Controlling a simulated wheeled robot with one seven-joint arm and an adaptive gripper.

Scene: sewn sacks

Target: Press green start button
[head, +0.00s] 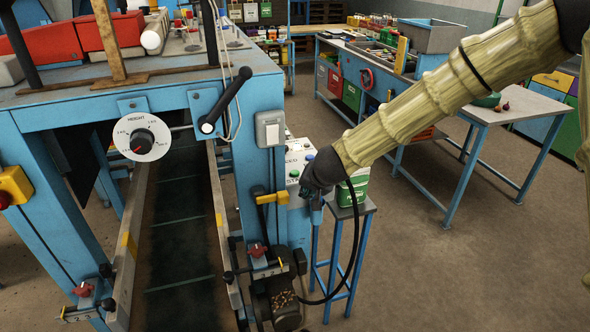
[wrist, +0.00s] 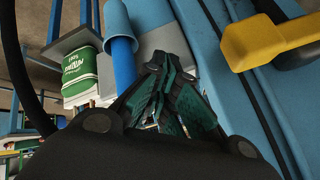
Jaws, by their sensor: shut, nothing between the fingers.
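The green start button (head: 294,173) shows in the head view as a small green spot on the pale face of a control box (head: 296,154) at the machine's right side. Partly readable lettering is beside it. My gripper (head: 314,207) is just below and right of the button, in front of the lower part of the box. In the wrist view my gripper (wrist: 172,98) has its dark teal fingers together, with nothing held. The button cannot be made out in the wrist view, and I cannot tell whether the fingers touch the box.
A yellow handle (head: 271,198) sticks out left of my gripper, on the blue machine frame (head: 257,165). A green-and-white container (head: 352,187) stands on a small blue stand (head: 362,208) close at right. A motor (head: 281,302) sits below. Open floor lies to the right.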

